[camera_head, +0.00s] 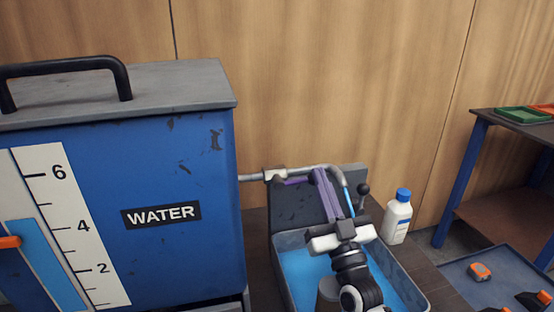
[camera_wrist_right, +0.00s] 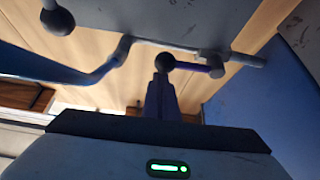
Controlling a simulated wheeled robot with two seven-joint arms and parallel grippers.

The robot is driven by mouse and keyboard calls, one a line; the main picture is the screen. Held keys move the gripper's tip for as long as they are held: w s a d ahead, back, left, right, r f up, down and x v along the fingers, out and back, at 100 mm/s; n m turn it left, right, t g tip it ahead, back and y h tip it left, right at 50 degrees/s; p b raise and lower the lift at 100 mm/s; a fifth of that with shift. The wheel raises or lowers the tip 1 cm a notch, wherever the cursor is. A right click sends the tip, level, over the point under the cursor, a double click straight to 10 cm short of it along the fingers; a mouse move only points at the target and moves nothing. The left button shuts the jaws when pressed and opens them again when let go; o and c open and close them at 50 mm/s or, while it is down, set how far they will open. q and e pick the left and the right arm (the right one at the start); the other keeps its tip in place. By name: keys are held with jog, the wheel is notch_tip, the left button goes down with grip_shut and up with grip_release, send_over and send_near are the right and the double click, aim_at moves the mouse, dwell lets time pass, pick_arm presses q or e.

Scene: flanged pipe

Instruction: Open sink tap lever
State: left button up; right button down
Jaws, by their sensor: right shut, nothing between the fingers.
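The sink tap's valve body (camera_head: 275,174) sits on the grey pipe from the blue tank. Its purple lever (camera_head: 293,181) lies roughly along the pipe; it also shows in the right wrist view (camera_wrist_right: 198,68) with a dark ball knob (camera_wrist_right: 164,62) at its end. My right gripper (camera_head: 320,178) is shut and empty, its purple fingers pointing up at the knob in the wrist view; I cannot tell whether they touch it. A light blue stream (camera_head: 347,193) runs below the curved spout (camera_head: 330,170), partly behind the gripper. My left gripper is not in view.
The blue WATER tank (camera_head: 190,180) with a level gauge stands at left. The basin (camera_head: 415,290) holds blue water below my right arm. A second ball-topped lever (camera_head: 363,188) and a white bottle (camera_head: 397,218) stand right of the gripper. A shelf (camera_head: 515,125) is far right.

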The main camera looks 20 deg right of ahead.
jog(key=shift+f, duration=0.25)
jog(key=shift+r, duration=0.1)
dwell(0.3)
notch_tip(320, 180, up, 4)
jog(key=p, duration=0.4)
jog(key=v, duration=1)
jog(key=shift+s+a, duration=0.25)
jog(key=shift+s, duration=0.15)
